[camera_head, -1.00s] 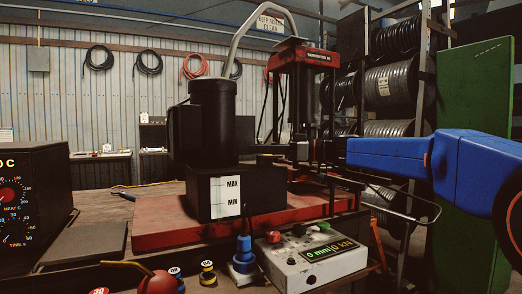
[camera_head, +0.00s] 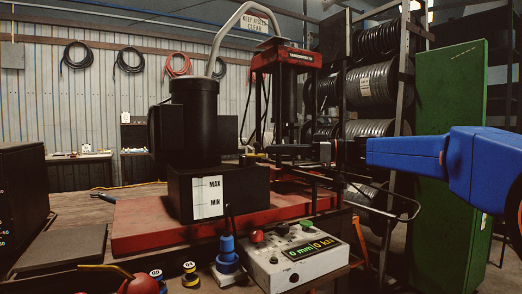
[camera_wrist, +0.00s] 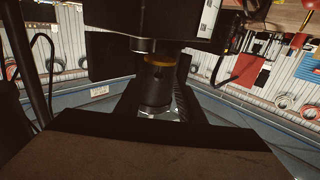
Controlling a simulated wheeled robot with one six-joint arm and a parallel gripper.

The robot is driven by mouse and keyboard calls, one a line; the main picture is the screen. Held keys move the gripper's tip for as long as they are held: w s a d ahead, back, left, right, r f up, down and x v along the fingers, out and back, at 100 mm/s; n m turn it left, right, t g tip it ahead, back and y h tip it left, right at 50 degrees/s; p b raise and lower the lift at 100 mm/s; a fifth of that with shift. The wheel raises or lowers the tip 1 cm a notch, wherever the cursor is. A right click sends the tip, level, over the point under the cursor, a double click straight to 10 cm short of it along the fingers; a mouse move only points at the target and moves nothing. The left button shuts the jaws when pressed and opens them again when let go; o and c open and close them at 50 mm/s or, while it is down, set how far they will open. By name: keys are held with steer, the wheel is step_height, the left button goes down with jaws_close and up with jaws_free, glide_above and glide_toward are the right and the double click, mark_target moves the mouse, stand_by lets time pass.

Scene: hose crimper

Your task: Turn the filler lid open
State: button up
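The black reservoir (camera_head: 240,190) with a MAX/MIN label stands on the red base plate; it also shows at the top of the upside-down wrist view (camera_wrist: 110,17). The filler lid appears as a dark round part with a yellow band (camera_wrist: 158,60), near the reservoir's top. In the head view the yellow part is very small and mostly hidden. My gripper (camera_wrist: 157,97) has its dark fingers on either side of a dark cylinder in line with this band. In the head view my gripper (camera_head: 277,151) reaches in from the right. Contact with the lid cannot be told.
A tall black cylinder (camera_head: 195,120) with a curved pipe rises from the reservoir. The red press frame (camera_head: 270,58) stands behind my gripper. A control box (camera_head: 296,258) and blue plug (camera_head: 227,252) are in front. A green panel (camera_head: 450,160) stands at the right.

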steer(key=s+d, duration=0.1)
steer(key=d, duration=0.5)
steer(key=shift+d, duration=0.35)
